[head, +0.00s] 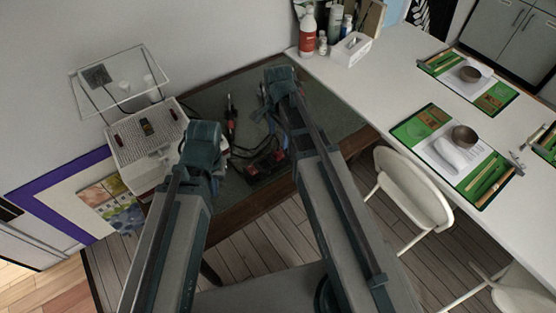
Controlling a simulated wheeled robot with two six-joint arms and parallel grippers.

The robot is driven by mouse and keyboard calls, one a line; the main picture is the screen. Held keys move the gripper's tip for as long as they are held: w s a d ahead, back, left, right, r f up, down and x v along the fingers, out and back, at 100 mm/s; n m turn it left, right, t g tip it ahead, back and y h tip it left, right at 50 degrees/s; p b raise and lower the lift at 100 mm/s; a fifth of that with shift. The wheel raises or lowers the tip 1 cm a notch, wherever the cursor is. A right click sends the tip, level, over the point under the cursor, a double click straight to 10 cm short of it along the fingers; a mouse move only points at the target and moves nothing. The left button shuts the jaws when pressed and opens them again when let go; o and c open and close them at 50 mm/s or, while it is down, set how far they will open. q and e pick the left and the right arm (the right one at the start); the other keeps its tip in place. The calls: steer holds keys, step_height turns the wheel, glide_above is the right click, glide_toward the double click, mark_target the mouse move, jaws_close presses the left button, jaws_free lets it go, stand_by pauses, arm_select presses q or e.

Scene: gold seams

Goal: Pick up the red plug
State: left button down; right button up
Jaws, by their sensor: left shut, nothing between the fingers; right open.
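A slim red-and-black piece (231,124) lies on the dark green mat (205,98), between my two arms. Lower down, a dark block with red parts (264,164) sits near the mat's front edge, with dark cables beside it. I cannot tell which red part is the plug. My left gripper (203,133) is shut and empty, left of the red pieces, near the white box. My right gripper (268,88) is open, over the mat's far part, with a small red spot beside it. My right arm passes just right of the block and hides part of the mat.
A white perforated box (143,137) and a clear-topped stand (115,82) are at left. A long white table (385,70) at right holds green place settings, bowls and bottles. A white chair (412,188) stands below it. Bare mat shows right of my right arm.

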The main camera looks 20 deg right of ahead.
mark_target(278, 150)
arm_select(q)
steer(key=shift+f+b, duration=3.75)
steer(key=shift+f, duration=0.55)
arm_select(e)
steer(key=shift+f, duration=4.3)
arm_select(q)
steer(key=shift+r, duration=0.1)
arm_select(e)
steer(key=shift+r, duration=0.1)
jaws_close()
